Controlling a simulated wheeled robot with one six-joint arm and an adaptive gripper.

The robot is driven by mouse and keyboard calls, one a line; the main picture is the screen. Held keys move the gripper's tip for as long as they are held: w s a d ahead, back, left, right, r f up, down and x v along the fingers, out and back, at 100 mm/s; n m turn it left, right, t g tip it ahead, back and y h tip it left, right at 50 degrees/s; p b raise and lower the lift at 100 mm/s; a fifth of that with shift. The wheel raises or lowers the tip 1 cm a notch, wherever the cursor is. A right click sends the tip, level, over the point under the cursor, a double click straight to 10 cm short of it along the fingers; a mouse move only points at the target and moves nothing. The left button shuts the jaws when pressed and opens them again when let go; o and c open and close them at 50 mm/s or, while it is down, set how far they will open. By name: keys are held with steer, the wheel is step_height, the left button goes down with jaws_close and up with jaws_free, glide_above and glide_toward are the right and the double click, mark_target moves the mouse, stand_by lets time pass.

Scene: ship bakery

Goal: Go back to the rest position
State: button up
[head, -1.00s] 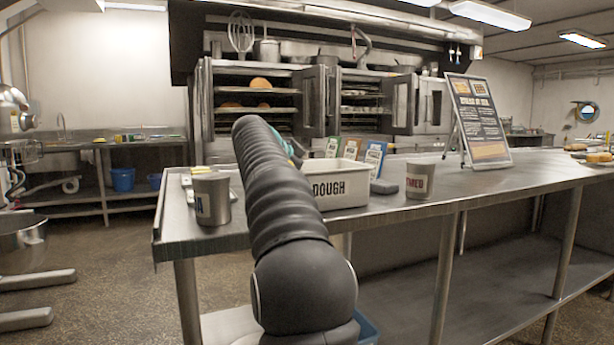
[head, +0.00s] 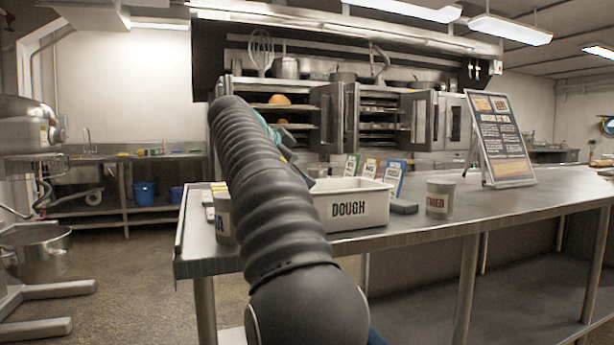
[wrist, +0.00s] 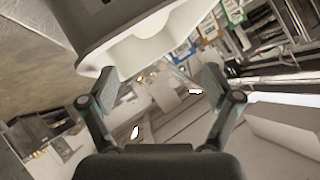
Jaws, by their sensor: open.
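My arm (head: 265,200) reaches forward and up over the front left of the steel counter (head: 500,210). A pale bin (wrist: 98,60) with a rounded pale lump inside fills the top of that view, beyond the fingers. It looks like the white bin marked DOUGH (head: 362,207), which stands on the counter just right of my arm.
One metal cup (head: 222,222) is partly hidden behind my arm; another cup (head: 440,198) stands right of the bin. Colored cards (head: 393,178) stand behind the bin. A menu board (head: 500,138) stands farther right. A mixer (head: 30,150) is at left, with open floor between it and the counter.

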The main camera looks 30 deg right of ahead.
stand_by(0.6)
steer(key=s+a+f+n+t+y, duration=0.1)
steer(key=s+a+f+n+y, duration=0.4)
steer(key=s+a+f+n, duration=0.5)
steer(key=s+a+f+n+t+y, duration=0.1)
steer(key=s+a+f+n+y, duration=0.5)
steer(key=f, duration=1.9)
steer(key=s+a+n, duration=0.5)
steer(key=s+a, duration=0.5)
steer(key=s, duration=0.4)
steer(key=shift+a+n, duration=0.15)
steer(key=shift+n, duration=0.15)
